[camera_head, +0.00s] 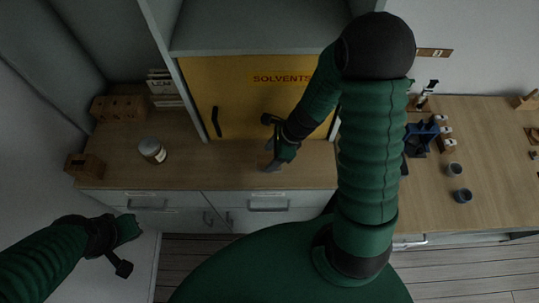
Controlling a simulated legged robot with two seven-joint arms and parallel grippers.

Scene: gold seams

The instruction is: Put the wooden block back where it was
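Two brown wooden blocks are on the left part of the wooden counter. One block (117,108) stands at the back left by the wall, with small dark marks on its front. The other block (84,167) is at the counter's left front edge. I cannot tell which one the task means. My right gripper (272,164) points down over the counter in front of the yellow cabinet, well to the right of both blocks. No block shows in it. My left gripper (132,230) is low at the left, in front of the counter and apart from the blocks. Finger openings are too small to judge.
A lidded jar (152,150) stands on the counter between the blocks and my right gripper. Books (163,88) stand behind it. The yellow SOLVENTS cabinet (240,100) is shut. The right counter (490,190) holds a blue rack (420,138) and small cups (462,196).

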